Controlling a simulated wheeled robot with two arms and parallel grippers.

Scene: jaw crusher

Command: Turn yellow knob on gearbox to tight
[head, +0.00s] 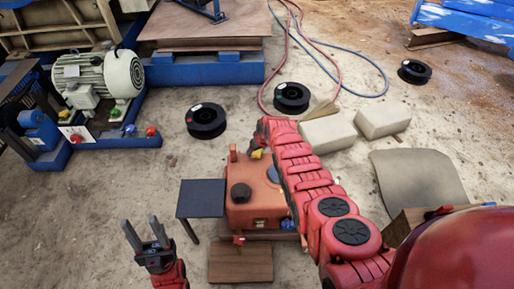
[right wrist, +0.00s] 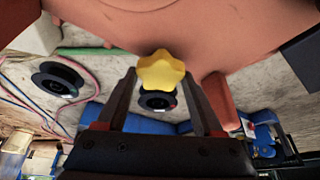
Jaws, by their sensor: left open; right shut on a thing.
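The orange gearbox (head: 262,208) stands in the middle of the head view, with a round black cap on top. The yellow knob (right wrist: 161,68) is star-shaped and sits against the orange gearbox body (right wrist: 210,28) in the right wrist view. A bit of yellow (head: 257,154) shows at the gearbox's far side in the head view. My right gripper (right wrist: 162,78) is shut on the yellow knob, one finger on each side. My right arm hides part of the gearbox in the head view. My left gripper (head: 140,222) is open and empty, left of the gearbox and apart from it.
A dark flat plate (head: 201,198) stands beside the gearbox on the left. A wooden board (head: 240,262) lies in front. Black spools (head: 206,121), pale blocks (head: 383,117) and hoses (head: 330,63) lie beyond. A motor (head: 98,78) stands at the upper left.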

